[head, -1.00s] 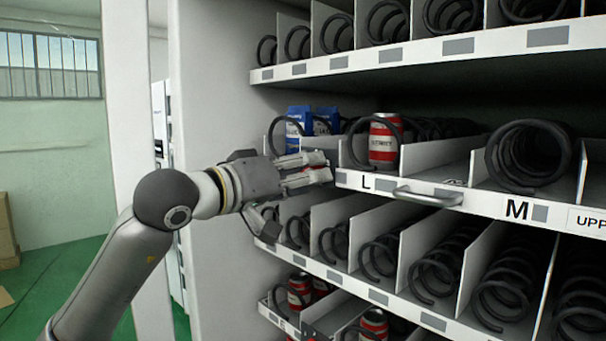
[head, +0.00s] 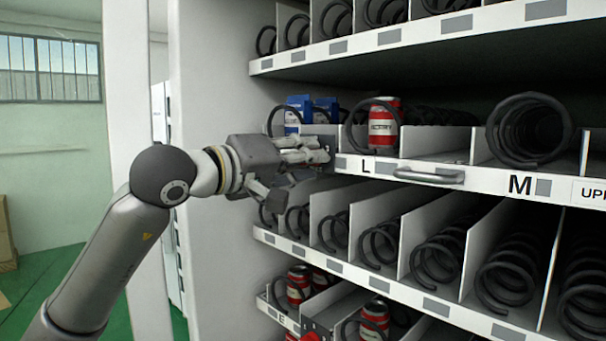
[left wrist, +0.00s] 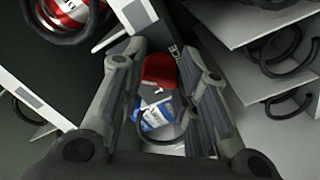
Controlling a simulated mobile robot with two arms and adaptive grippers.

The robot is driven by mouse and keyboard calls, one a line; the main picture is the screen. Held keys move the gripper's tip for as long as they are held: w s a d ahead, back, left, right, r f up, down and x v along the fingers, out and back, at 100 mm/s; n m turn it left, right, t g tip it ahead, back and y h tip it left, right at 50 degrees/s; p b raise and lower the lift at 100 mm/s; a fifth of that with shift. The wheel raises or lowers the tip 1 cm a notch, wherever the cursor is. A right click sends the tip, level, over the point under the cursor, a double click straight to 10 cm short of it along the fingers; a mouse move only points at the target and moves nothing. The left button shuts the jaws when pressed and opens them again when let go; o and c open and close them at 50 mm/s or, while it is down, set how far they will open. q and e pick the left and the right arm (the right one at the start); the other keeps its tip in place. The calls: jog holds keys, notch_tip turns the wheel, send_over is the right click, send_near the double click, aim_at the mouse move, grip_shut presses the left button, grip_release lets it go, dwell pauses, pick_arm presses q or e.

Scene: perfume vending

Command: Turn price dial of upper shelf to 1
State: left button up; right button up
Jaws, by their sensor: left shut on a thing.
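The upper shelf (head: 400,170) carries the letters L and M and a label cut off at the picture's right edge. My left gripper (head: 326,151) is at the left end of its front rail, beside the L. In the left wrist view, the red dial (left wrist: 158,70) with a dark grey face and a small white mark shows between the fingers. The gripper is shut on it. My right gripper is not in view.
A red-and-white can (head: 383,132) and blue packs (head: 298,112) stand on the upper shelf. A grey handle (head: 430,177) sticks out right of the L. A lower shelf (head: 375,281) with black coils lies close below my gripper. Space left of the cabinet is open.

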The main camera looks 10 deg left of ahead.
pick_arm(q)
jog(key=shift+r+n+b, duration=0.15)
jog(key=shift+n+b, duration=2.5)
jog(key=shift+n, duration=2.35)
jog(key=shift+r+n+b, duration=0.1)
jog(key=shift+n+b, duration=2.5)
jog(key=shift+n, duration=2.4)
jog(key=o, duration=1)
jog(key=shift+a+r, duration=0.1)
jog(key=v, duration=1.2)
